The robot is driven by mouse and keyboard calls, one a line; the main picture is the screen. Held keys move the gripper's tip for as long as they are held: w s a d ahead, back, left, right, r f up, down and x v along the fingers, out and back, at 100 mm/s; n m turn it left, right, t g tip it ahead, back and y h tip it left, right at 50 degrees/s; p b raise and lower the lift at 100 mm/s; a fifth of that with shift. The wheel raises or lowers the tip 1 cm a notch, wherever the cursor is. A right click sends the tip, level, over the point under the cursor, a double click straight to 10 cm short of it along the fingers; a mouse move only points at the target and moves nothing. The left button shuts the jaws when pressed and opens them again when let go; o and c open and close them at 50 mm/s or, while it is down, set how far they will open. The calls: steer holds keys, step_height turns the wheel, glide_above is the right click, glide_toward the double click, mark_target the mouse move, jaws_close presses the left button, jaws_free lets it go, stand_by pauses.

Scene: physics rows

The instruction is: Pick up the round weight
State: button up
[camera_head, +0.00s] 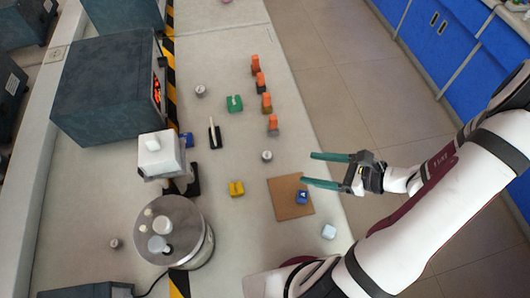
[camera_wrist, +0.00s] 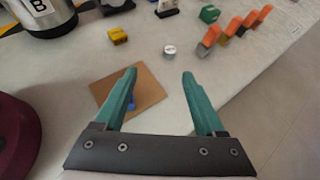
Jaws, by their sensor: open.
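A small grey round weight (camera_head: 267,156) stands on the pale table, left of my gripper in the head view. It also shows in the wrist view (camera_wrist: 169,50), beyond and between my fingertips. My gripper (camera_head: 307,168) is open and empty, above the table's right part and apart from the weight. Its two green fingers show spread in the wrist view (camera_wrist: 160,74). Two similar small grey round pieces stand farther off in the head view, one near the dark box (camera_head: 200,90) and one at the lower left (camera_head: 115,243).
A brown square board (camera_head: 283,206) bears a blue block (camera_head: 302,197). A yellow block (camera_head: 236,188), a green block (camera_head: 234,103) and a row of several orange-topped pieces (camera_head: 266,103) stand around. A metal pot (camera_head: 205,235) stands at left. A white cube (camera_head: 329,231) is near the edge.

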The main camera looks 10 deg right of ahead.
mark_target(269, 155)
steer(key=shift+m+t+h, duration=0.3)
steer(key=shift+m+t, duration=0.3)
steer(key=shift+m, duration=0.3)
steer(key=x, duration=1)
steer(key=d+x, duration=0.1)
steer(key=x, duration=0.4)
steer(key=shift+w+f, duration=0.15)
steer(key=shift+f, duration=0.1)
jaws_close()
